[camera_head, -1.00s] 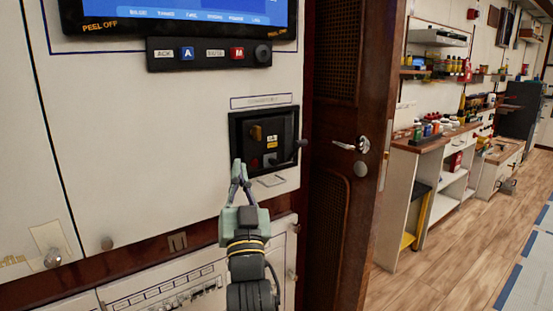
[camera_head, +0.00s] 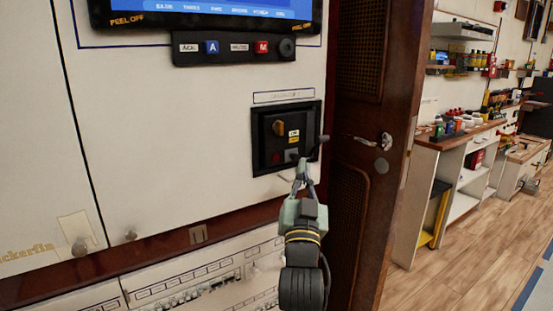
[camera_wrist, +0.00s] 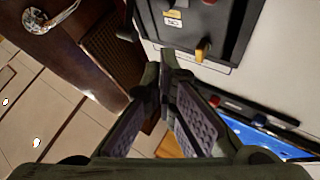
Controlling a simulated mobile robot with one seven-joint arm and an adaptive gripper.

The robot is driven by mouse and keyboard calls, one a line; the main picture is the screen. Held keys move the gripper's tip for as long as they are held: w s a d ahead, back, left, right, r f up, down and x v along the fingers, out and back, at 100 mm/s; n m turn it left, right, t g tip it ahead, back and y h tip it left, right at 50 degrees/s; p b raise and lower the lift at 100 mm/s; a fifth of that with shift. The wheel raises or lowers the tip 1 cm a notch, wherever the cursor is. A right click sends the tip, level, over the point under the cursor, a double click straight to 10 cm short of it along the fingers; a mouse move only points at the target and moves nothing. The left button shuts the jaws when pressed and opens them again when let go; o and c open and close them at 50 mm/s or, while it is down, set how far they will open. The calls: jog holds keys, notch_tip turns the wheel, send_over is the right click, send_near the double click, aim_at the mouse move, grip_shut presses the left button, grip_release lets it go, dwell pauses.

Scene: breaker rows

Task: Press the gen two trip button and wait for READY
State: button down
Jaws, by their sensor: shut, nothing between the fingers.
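A black breaker panel (camera_head: 258,130) is set in the white wall. On it are an orange-yellow knob (camera_head: 279,128), a yellow label (camera_head: 293,136), a small red round button (camera_head: 276,157) at lower left and a grey square at lower right. I cannot read which is the gen two trip button. My gripper (camera_head: 303,163) is shut and empty, its tips at the panel's lower right edge in the head view. I cannot tell whether they touch it. In the wrist view the fingertips (camera_wrist: 166,68) show apart from the knob (camera_wrist: 202,50). The red button (camera_wrist: 210,2) is at the top edge.
A dark handle (camera_head: 323,139) sticks out at the panel's right side. A brown door (camera_head: 362,100) with a metal lever stands right of it. Above is a screen (camera_head: 210,8) over a button strip (camera_head: 234,48). Below are rows of small breakers (camera_head: 205,282).

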jog(key=w+a, duration=0.2)
jog(key=w, duration=0.1)
jog(key=w+a, duration=0.2)
jog(key=shift+w+a, duration=0.2)
jog(key=shift+w, duration=0.2)
jog(key=shift+w+a, duration=0.1)
dwell(1.2)
jog(key=shift+w+a, duration=0.15)
jog(key=shift+w, duration=0.1)
jog(key=shift+w+a+b, duration=0.25)
jog(key=shift+w+b, duration=0.1)
dwell(0.9)
jog(key=shift+s, duration=0.1)
jog(key=shift+s+d, duration=0.5)
jog(key=shift+s, duration=0.1)
jog(key=s+d, duration=0.1)
jog(key=s, duration=0.1)
jog(key=s+d, duration=0.2)
dwell(0.5)
